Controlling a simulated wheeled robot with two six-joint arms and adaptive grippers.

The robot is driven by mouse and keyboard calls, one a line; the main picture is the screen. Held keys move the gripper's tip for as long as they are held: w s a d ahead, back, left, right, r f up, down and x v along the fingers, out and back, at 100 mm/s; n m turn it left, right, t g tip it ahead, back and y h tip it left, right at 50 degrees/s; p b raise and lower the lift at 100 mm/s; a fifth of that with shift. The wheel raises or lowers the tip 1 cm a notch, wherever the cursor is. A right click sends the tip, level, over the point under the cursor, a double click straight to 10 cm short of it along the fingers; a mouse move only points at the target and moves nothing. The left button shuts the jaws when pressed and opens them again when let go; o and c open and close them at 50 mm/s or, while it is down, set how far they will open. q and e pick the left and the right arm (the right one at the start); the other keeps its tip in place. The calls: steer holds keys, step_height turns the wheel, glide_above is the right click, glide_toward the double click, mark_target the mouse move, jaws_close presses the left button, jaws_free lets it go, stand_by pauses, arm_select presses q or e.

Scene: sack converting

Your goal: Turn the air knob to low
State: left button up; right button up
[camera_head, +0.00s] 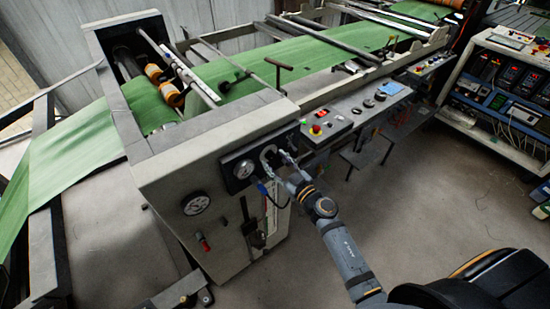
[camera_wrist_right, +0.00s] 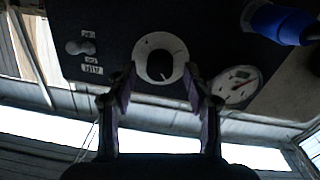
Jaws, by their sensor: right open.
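The air knob (camera_wrist_right: 158,66) is a round dark knob on a pale dial ring, set in a black panel, in the right wrist view. A small light mark shows near its lower edge; I cannot read its setting. My left gripper is out of view.
A blue fitting (camera_wrist_right: 275,23) is close by in the wrist view. A control panel with a red button (camera_head: 316,130) lies to the right. Open floor (camera_head: 430,205) extends right.

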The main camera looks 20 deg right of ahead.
steer(key=shift+w+a, duration=0.15)
steer(key=shift+w, duration=0.3)
jaws_close()
